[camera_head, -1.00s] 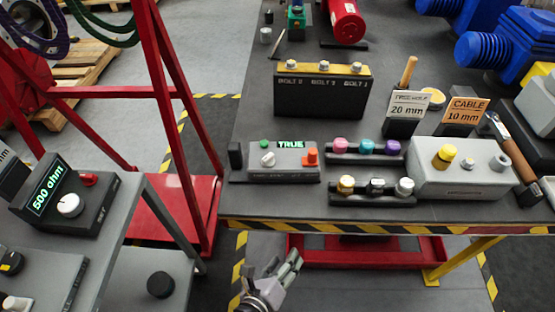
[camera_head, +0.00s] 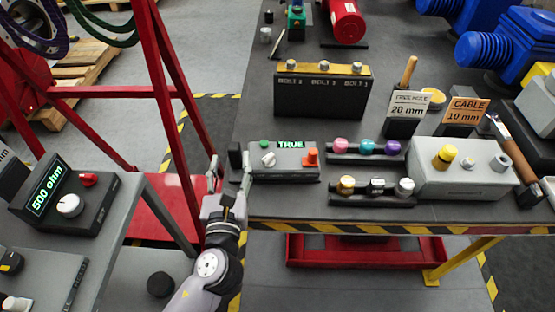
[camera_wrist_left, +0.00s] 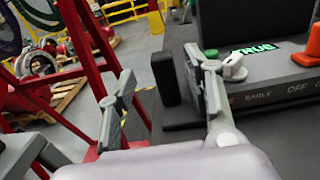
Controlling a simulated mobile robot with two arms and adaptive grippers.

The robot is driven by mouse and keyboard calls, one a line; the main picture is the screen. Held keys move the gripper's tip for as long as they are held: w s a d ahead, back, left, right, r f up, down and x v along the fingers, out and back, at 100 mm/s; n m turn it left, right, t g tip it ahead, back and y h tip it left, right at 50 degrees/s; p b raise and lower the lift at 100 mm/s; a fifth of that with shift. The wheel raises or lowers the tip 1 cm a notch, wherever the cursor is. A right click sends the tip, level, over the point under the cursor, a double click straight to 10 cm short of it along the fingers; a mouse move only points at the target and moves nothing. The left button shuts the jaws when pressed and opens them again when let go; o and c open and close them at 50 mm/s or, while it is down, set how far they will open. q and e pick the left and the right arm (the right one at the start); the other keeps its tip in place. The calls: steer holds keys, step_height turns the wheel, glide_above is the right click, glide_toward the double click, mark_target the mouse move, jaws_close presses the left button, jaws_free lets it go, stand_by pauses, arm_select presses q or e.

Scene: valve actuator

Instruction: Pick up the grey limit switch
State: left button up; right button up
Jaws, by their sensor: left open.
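A dark grey upright block (camera_head: 235,155) stands at the left end of the grey box with the TRUE display (camera_head: 285,160), near the table's front left corner. It may be the grey limit switch, but no label confirms it. In the left wrist view the same block (camera_wrist_left: 166,79) appears between the fingers, beyond their tips. My left gripper (camera_head: 230,174) is open and empty at the table's left edge, just in front of the block. Its right finger overlaps the display box in view; I cannot tell whether they touch. My right gripper is not in view.
Small racks with coloured knobs (camera_head: 367,147) stand right of the display box. A black block with bolts (camera_head: 320,95) stands behind it. A red frame (camera_head: 170,100) rises left of the table. The striped front edge (camera_head: 400,228) borders the table.

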mark_target(233, 152)
arm_select(q)
steer(key=w, duration=0.5)
steer(key=shift+w, duration=0.4)
steer(key=shift+r, duration=0.1)
steer(key=shift+s, duration=0.1)
jaws_close()
stand_by(0.3)
steer(key=shift+r, duration=0.1)
